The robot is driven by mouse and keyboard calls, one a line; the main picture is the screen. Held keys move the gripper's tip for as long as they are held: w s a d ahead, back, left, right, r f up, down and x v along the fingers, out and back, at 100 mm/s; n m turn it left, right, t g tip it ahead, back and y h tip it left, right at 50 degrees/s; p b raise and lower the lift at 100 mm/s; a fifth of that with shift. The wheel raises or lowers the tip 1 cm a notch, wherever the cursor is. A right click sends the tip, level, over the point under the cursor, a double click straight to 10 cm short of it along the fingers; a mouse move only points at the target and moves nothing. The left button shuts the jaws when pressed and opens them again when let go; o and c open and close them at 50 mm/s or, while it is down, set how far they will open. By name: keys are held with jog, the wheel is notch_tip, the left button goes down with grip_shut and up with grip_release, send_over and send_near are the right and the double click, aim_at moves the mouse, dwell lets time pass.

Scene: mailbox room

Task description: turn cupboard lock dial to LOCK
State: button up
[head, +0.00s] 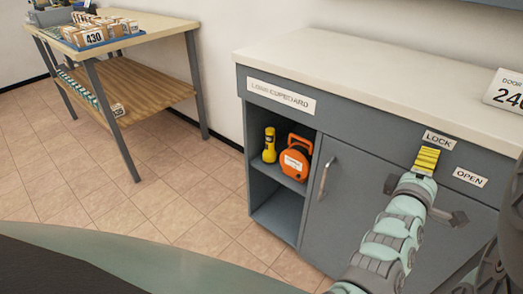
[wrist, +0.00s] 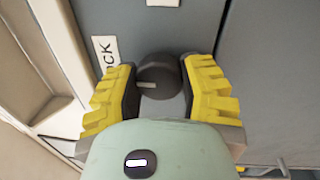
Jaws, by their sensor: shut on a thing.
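The dark round lock dial (wrist: 158,72) sits on the grey cupboard (head: 258,124) front, between my two yellow fingers in the wrist view. My gripper (wrist: 160,90) is shut on it, one finger on each side. A short pale mark on the dial points left in the wrist view. The LOCK label (wrist: 105,52) is at the dial's upper left there, partly hidden by a finger. The OPEN label (wrist: 163,2) is cut by the top edge. In the head view, my gripper (head: 427,160) hides the dial, with the LOCK label (head: 438,139) above and the OPEN label (head: 470,177) to the right.
A bar handle (head: 327,178) is on the cupboard door. An open shelf left of it holds a yellow torch (head: 269,145) and an orange case (head: 296,158). A wooden table (head: 135,88) with a blue tray stands at the left. The floor between is clear.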

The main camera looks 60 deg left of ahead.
aim_at(448, 120)
jog(key=shift+a, duration=0.1)
jog(key=o, duration=1.2)
jog(key=shift+r, duration=0.1)
jog(key=r, duration=0.6)
jog(key=s+r, duration=0.1)
jog(key=r, duration=0.2)
jog(key=shift+r, duration=0.3)
jog(key=shift+w+r, duration=0.1)
jog(key=shift+r, duration=0.1)
jog(key=shift+w+a+r, duration=0.15)
jog(key=shift+w+r, duration=0.15)
jog(key=shift+w, duration=0.35)
jog(key=shift+s+f, duration=0.3)
jog(key=shift+f, duration=0.05)
